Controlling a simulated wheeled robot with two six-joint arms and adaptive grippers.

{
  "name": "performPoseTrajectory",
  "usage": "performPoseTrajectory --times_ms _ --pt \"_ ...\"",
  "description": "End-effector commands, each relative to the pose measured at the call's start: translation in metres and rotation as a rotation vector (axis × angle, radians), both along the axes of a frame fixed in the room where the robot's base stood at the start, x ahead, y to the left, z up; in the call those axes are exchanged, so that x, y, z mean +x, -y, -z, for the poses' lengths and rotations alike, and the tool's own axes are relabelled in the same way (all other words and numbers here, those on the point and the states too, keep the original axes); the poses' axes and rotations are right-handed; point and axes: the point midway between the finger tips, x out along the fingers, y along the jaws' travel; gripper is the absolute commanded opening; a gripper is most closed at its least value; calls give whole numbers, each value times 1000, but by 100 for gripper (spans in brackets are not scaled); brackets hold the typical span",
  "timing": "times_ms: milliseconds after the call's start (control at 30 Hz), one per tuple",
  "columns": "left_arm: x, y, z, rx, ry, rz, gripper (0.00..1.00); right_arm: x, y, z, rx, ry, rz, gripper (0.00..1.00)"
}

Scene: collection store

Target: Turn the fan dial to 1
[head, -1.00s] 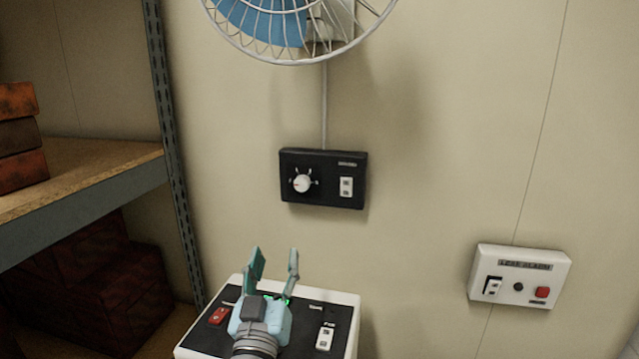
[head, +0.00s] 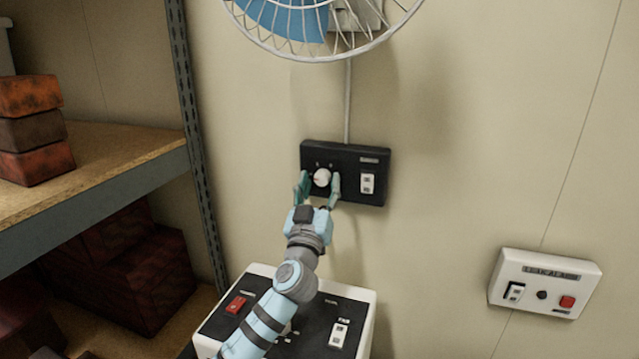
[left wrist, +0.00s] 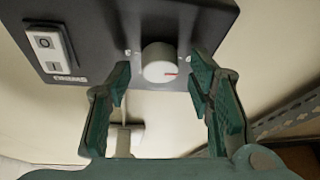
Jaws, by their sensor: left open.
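The fan dial (head: 321,177) is a round white knob on a black wall box (head: 345,192) below the fan. In the left wrist view the dial (left wrist: 159,62) shows a red pointer line directed to the picture's right. My left gripper (head: 319,180) is open, with one finger on each side of the dial. In the left wrist view its green fingers (left wrist: 159,80) flank the dial with gaps on both sides. The scale marks are too small to read. My right gripper is not in view.
A white rocker switch (head: 367,184) sits right of the dial on the same box. The caged fan (head: 320,45) hangs above. A white-edged control box (head: 360,300) is below, a white alarm box (head: 530,268) at right. Shelving (head: 130,160) with red boxes stands left.

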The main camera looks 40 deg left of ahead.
Motion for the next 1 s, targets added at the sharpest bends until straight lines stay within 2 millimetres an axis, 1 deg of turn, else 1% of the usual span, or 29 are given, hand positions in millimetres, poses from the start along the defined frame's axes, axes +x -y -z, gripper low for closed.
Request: performPoseTrajectory --times_ms 167,400,467,767,1000 --pt "0 0 1 1 0 0 48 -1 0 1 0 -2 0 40" --pt "-1 0 1 0 0 -1 9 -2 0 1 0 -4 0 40" --pt "-1 0 1 0 0 -1 0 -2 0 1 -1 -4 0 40" --pt "-1 -1 1 29 -10 -1 0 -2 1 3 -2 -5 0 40" --pt "-1 -2 2 137 -48 -2 0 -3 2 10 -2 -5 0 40"
